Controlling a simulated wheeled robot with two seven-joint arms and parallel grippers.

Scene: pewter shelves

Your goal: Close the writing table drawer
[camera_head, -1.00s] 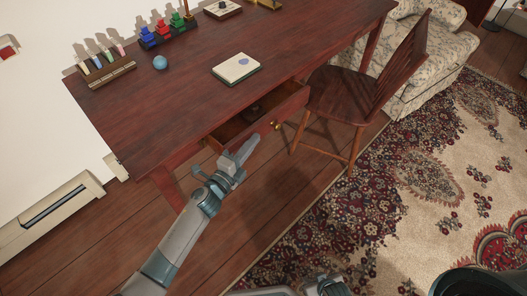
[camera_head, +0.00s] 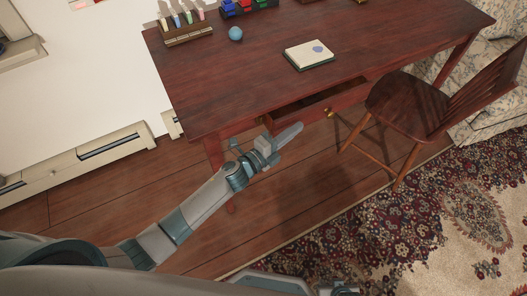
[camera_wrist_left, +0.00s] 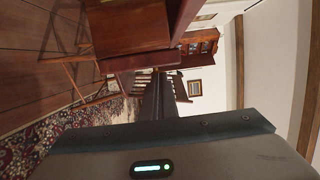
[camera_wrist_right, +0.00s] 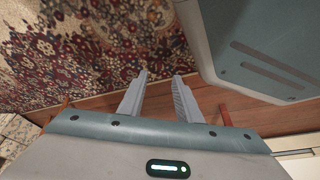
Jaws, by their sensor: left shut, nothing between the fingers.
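The dark red-brown writing table (camera_head: 240,75) stands at the top of the head view. Its drawer (camera_head: 350,98) is partly open, with a narrow dark gap behind its front and a brass knob (camera_head: 330,113) on it. My left gripper (camera_head: 297,130) is shut and empty, just in front of the left part of the drawer front; whether it touches cannot be told. Its fingers (camera_wrist_left: 158,88) also show together in the left wrist view. My right gripper (camera_wrist_right: 160,90) is open and empty in the right wrist view; it shows only partly at the head view's bottom edge.
A wooden chair (camera_head: 408,103) stands right of the drawer, close to the table. A notebook (camera_head: 309,55), a blue ball (camera_head: 235,33) and a small rack (camera_head: 187,35) lie on the tabletop. A patterned rug (camera_head: 400,215) covers the lower right. Bare floor lies left of the table.

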